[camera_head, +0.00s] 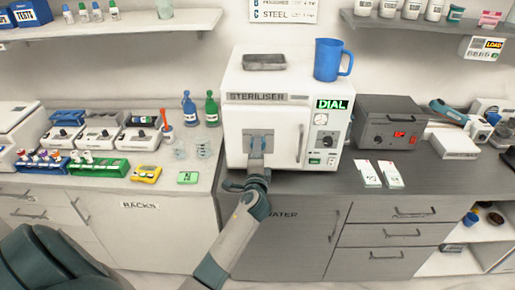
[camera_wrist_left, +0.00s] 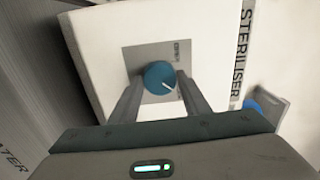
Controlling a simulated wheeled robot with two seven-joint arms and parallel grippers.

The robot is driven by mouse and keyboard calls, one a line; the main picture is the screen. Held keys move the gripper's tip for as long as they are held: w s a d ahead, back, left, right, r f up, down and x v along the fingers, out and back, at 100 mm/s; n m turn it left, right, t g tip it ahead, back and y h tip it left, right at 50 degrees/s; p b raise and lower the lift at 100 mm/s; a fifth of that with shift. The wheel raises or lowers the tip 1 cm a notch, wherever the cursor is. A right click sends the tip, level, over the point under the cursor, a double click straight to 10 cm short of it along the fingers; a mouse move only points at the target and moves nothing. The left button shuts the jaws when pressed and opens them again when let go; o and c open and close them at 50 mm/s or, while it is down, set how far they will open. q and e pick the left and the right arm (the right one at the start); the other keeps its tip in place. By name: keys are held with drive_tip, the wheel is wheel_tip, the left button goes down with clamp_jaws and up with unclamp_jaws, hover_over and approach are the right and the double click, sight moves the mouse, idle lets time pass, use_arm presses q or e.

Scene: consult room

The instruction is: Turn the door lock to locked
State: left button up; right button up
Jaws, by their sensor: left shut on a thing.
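The white steriliser (camera_head: 240,90) stands on the counter, its door shut as far as I can see. In the left wrist view, the door lock is a round blue knob (camera_wrist_left: 159,74) with a white pointer line, on a grey plate (camera_wrist_left: 133,57) with small lettering I cannot read fully. The pointer slants towards the lower right of that view. My left gripper (camera_head: 258,140) reaches the door front, with one finger on each side of the knob, shut on it. In the head view the gripper hides the knob. My right gripper is not in view.
A vertical handle (camera_head: 300,143) is right of the lock, and a dial (camera_head: 322,119) sits on the right panel. A blue mug (camera_head: 328,60) and a grey tray (camera_head: 265,62) stand on top. Green and blue bottles (camera_head: 211,108) stand left; a grey box (camera_head: 391,122) stands right.

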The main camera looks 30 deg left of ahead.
use_arm(q)
drive_tip(key=shift+r+m, duration=0.1)
drive_tip(key=shift+m, duration=0.2)
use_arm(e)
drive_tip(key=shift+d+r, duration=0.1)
use_arm(q)
drive_tip(key=o, duration=1.1)
drive_tip(key=shift+c, duration=0.2)
drive_tip(key=shift+w, duration=0.1)
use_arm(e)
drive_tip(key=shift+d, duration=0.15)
use_arm(q)
drive_tip(key=b+v, duration=0.5)
drive_tip(key=v, duration=1.2)
drive_tip(key=shift+s+b, duration=0.25)
drive_tip(key=shift+b, duration=0.1)
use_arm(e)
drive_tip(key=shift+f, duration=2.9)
use_arm(q)
drive_tip(key=shift+f, duration=0.2)
